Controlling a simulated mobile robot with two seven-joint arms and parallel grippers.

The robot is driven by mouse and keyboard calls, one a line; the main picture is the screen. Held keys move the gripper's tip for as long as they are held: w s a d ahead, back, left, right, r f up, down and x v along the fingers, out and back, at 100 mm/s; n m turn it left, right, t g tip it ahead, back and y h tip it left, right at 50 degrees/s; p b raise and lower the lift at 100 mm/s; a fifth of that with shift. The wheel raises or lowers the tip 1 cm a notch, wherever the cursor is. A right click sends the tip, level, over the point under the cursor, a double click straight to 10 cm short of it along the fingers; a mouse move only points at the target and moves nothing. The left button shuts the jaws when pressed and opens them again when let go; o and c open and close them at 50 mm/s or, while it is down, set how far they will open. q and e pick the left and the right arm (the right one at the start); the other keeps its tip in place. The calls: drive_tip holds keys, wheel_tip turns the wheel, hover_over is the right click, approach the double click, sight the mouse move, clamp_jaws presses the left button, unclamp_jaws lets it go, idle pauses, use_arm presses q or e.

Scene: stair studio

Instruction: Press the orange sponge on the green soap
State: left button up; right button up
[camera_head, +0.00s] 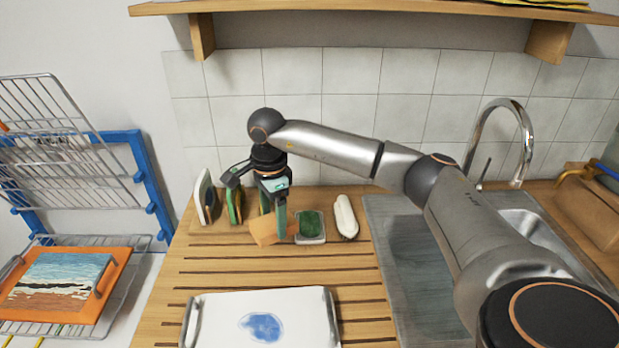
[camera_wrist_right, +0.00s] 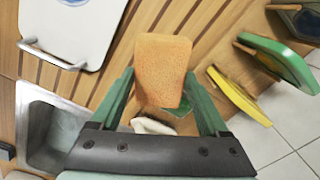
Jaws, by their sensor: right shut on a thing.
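The orange sponge (camera_head: 262,232) is between the fingers of my right gripper (camera_head: 260,224), tilted, over the back of the slatted wooden counter. In the right wrist view the sponge (camera_wrist_right: 163,68) sits between both green fingers (camera_wrist_right: 160,80). The green soap (camera_head: 310,222) lies in a small pale dish (camera_head: 310,241) just right of the gripper. In the right wrist view the soap (camera_wrist_right: 182,108) is mostly hidden behind the sponge. The sponge appears apart from the soap, but its height above the counter is hard to tell. My left gripper is not in view.
A white oblong piece (camera_head: 345,216) lies right of the soap, beside the sink (camera_head: 405,270). Several thin upright pieces, including a white oval one (camera_head: 205,197), stand left of the gripper. A white tray (camera_head: 215,318) with a blue stain lies in front.

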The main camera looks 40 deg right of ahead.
drive_tip(key=w+d+r+m+p, duration=0.1)
drive_tip(key=w+d+m+p, duration=0.15)
drive_tip(key=d+m, duration=1)
wheel_tip(320, 180, down, 6)
drive_tip(key=m+b, duration=0.2)
drive_tip(key=b, duration=0.3)
drive_tip(key=shift+d, duration=0.1)
drive_tip(key=shift+f, duration=0.4)
idle(0.5)
drive_tip(key=shift+f, duration=0.1)
idle(1.5)
